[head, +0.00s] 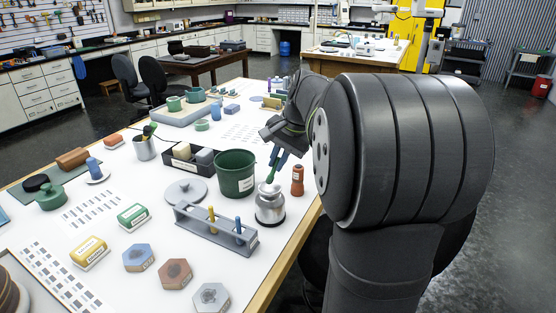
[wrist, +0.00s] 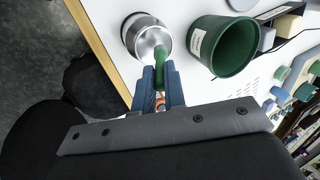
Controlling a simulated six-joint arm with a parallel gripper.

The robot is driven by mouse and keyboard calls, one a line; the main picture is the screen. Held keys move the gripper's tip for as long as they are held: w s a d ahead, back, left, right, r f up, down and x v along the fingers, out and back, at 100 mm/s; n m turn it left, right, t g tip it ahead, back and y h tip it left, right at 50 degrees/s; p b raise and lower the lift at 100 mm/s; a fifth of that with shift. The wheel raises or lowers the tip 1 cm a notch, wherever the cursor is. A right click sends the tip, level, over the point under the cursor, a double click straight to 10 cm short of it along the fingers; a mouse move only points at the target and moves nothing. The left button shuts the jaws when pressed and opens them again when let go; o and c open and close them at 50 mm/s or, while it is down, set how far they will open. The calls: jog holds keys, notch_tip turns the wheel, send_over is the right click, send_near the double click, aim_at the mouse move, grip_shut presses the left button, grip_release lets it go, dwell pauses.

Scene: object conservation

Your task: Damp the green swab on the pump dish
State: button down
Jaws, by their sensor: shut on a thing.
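The pump dish (head: 271,208) is a silver metal canister with a shallow top near the table's right edge. It also shows in the wrist view (wrist: 143,32). My gripper (head: 278,154) is above it, shut on the green swab (wrist: 159,72). The swab (head: 272,170) points down, slightly tilted, and its lower end is at the dish top. I cannot tell whether it touches or is just above. A grey rack (head: 205,226) to the left of the dish holds a yellow swab (head: 212,218) and a blue swab (head: 238,229) upright.
A green bin (head: 235,176) stands close behind the dish, and an orange-brown bottle (head: 297,181) is just to its right. A grey round lid (head: 186,192) lies left of the bin. A black divided tray (head: 190,160) is farther back. Hexagonal blocks (head: 175,274) lie in front of the rack.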

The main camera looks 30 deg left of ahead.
jog(key=shift+f, duration=0.9)
dwell(0.8)
jog(key=shift+r, duration=0.1)
dwell(0.4)
jog(key=shift+r, duration=3.45)
